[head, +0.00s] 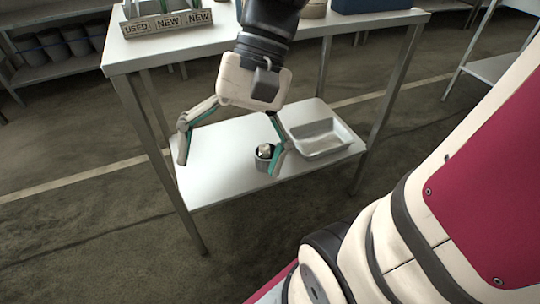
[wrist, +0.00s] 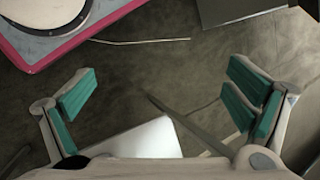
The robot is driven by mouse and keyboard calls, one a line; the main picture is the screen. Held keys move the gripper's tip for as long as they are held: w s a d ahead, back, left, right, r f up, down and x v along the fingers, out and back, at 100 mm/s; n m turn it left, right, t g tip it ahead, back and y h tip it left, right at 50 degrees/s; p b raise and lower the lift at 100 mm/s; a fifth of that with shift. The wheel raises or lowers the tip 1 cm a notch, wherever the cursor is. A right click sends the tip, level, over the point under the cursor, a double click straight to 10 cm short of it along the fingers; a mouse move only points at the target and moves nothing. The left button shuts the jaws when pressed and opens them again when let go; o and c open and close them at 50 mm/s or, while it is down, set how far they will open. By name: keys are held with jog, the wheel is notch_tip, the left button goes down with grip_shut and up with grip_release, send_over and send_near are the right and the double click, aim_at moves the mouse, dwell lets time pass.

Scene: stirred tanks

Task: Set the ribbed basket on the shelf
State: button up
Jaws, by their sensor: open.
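My gripper (head: 229,157) is open and empty, above the left part of the white lower shelf (head: 225,150). A small grey round container (head: 262,163) stands on that shelf with a dark and white thing in it. The right finger partly covers it in the head view; I cannot make out ribs on it. A beige round thing (head: 315,9) on the upper top is cut by the frame edge, so I cannot tell whether it is the ribbed basket. In the wrist view, my gripper (wrist: 160,105) has its fingers wide apart, with the shelf corner (wrist: 150,140) below.
A pale rectangular pan (head: 322,138) sits on the shelf's right side. The upper top (head: 140,50) carries a sign block (head: 167,23) reading USED, NEW, NEW and a blue box (head: 370,5). Table legs (head: 395,90) frame the shelf. Its front left is clear.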

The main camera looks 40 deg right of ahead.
jog(key=s+d+n+t+h, duration=0.1)
jog(key=s+n+h, duration=0.1)
jog(key=s, duration=0.3)
jog(key=s+d+n+t+h, duration=0.1)
jog(key=s+d+n+h, duration=0.1)
jog(key=s+n+h, duration=0.1)
jog(key=shift+s+d+n+h, duration=0.3)
jog(key=shift+s+h, duration=0.2)
jog(key=shift+s, duration=0.75)
